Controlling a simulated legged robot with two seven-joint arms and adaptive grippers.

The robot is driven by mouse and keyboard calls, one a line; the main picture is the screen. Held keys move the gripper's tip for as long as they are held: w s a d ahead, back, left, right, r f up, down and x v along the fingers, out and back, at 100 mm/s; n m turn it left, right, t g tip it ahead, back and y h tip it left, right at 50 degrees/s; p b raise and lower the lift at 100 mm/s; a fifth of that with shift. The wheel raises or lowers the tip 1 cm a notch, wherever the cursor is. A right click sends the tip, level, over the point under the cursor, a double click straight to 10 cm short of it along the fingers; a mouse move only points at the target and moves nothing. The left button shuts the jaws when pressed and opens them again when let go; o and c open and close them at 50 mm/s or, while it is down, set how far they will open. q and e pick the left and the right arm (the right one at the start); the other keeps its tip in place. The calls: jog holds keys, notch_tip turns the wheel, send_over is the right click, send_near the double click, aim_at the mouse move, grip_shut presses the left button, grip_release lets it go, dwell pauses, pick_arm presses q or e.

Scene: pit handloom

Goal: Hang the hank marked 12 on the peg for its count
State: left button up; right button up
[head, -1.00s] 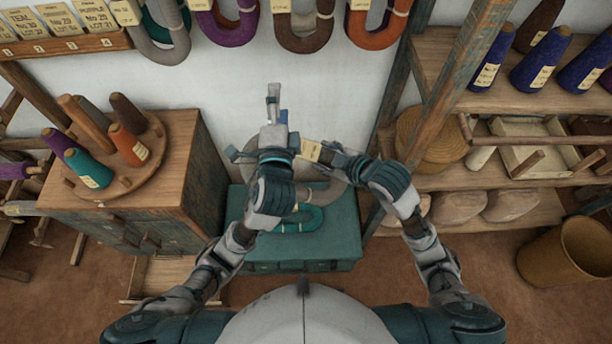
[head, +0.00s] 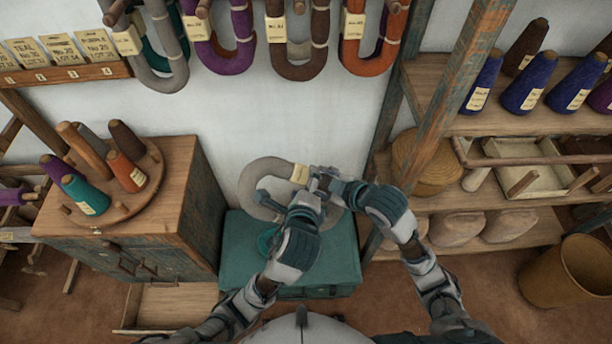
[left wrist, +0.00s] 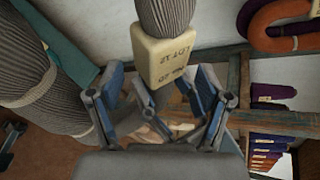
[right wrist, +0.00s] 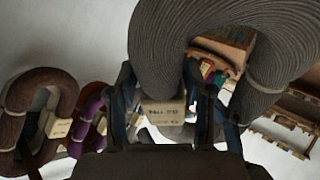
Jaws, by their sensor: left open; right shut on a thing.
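A grey hank (head: 262,178) hangs in a loop above the teal chest, with a cream tag (head: 300,173). In the left wrist view the tag (left wrist: 167,62) is upside down and appears to read LOT 12. My right gripper (head: 325,182) is shut on the hank beside the tag; the hank (right wrist: 170,50) fills its wrist view. My left gripper (head: 285,197) is open, its fingers around or just below the tag; I cannot tell if they touch it. Wall pegs (head: 298,6) at the top carry grey, purple, brown and orange hanks; the tag counts are hard to read.
The teal chest (head: 235,250) stands below the hank, with a teal loop on it, mostly hidden. A wooden cabinet (head: 190,190) with cones is left. A post (head: 455,90) and shelves stand right. Several cards (head: 62,50) line a rack at upper left. The wall between is clear.

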pick_arm(q)
jog(key=x, duration=0.3)
jog(key=shift+w+d+f, duration=0.1)
jog(key=shift+w+d, duration=0.15)
jog(key=shift+w, duration=0.05)
pick_arm(e)
jog(key=shift+d, duration=0.2)
pick_arm(q)
jog(key=shift+w+a+f, duration=0.1)
jog(key=shift+w, duration=0.1)
pick_arm(e)
jog(key=shift+a, duration=0.2)
pick_arm(q)
jog(key=shift+a, duration=0.15)
jog(key=shift+c, duration=1)
pick_arm(e)
jog(key=shift+a, duration=0.1)
pick_arm(q)
jog(key=c, duration=1.2)
jog(key=shift+d, duration=0.2)
jog(key=shift+c, duration=0.4)
pick_arm(e)
jog(key=o, duration=1.3)
jog(key=shift+d, duration=0.25)
jog(key=shift+o, duration=0.2)
